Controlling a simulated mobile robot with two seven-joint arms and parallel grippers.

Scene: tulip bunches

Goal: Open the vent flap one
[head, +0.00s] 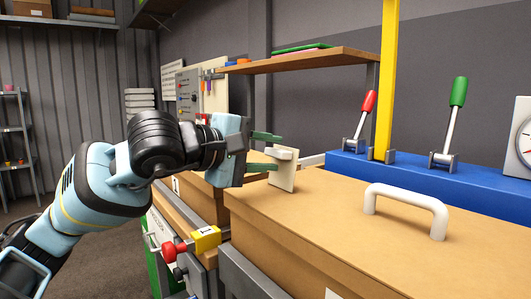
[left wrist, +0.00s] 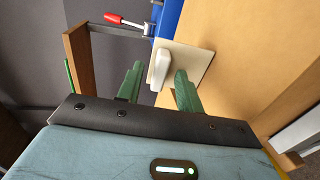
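A small cream plate (head: 287,178) with a white knob (head: 283,153) stands upright at the far left edge of a wooden box top; it looks like the vent flap, but I see no number on it. My left gripper (head: 264,152) is open beside it, its two green fingers reaching toward the knob. In the left wrist view the knob (left wrist: 160,69) lies between and beyond the fingertips (left wrist: 160,75), and the plate (left wrist: 195,65) is behind it. Contact cannot be told. My right gripper is in neither view.
The wooden box (head: 330,215) carries a white handle (head: 407,205). A blue bench (head: 350,165) behind holds a red lever (head: 369,105) and a green lever (head: 457,95). A yellow post (head: 387,80) rises behind.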

